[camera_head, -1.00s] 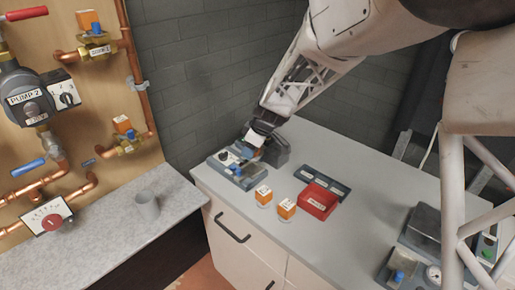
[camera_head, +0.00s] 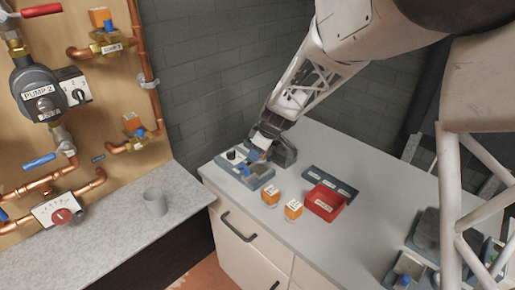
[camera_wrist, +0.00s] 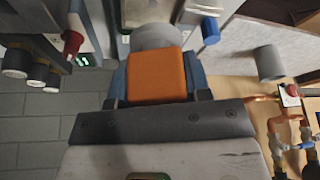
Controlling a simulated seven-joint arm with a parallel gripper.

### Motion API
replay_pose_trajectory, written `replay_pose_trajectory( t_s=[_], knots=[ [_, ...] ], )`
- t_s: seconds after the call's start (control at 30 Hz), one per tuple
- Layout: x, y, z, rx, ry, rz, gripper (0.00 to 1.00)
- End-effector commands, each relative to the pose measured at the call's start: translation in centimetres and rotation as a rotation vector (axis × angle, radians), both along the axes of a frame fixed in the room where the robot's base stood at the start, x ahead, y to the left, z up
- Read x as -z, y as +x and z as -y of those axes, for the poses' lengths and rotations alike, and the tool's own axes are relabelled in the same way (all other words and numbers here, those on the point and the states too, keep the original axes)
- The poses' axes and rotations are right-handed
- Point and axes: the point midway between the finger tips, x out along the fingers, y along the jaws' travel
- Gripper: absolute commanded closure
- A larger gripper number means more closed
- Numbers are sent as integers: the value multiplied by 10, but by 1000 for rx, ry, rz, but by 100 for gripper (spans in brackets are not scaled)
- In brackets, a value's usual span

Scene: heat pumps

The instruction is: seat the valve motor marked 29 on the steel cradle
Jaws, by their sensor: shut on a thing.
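My gripper (camera_wrist: 158,85) is shut on an orange box-shaped valve motor (camera_wrist: 155,76), which fills the space between the fingers in the wrist view. A grey rounded part (camera_wrist: 152,36) shows just beyond the motor; I cannot tell whether it belongs to it. No number is readable on the held motor. The steel cradle cannot be made out clearly; gripper and motor cover part of the unit.
Two other orange motors (camera_head: 271,198) (camera_head: 293,209) stand on the grey cabinet top in front. A red tray (camera_head: 325,203) and a dark labelled rack (camera_head: 331,181) are to the right. A brick wall is close behind. The blue knob (camera_wrist: 210,30) is near the held motor.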

Motion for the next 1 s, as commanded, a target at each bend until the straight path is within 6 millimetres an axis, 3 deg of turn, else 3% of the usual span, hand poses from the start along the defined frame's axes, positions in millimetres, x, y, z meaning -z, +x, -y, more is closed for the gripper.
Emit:
replay_pose_trajectory(
  t_s=[0.5, 1.0],
  knots=[
    [26, 0, 0, 0, 0, 0, 84],
    [27, 0, 0, -1, -1, 1, 84]
  ],
)
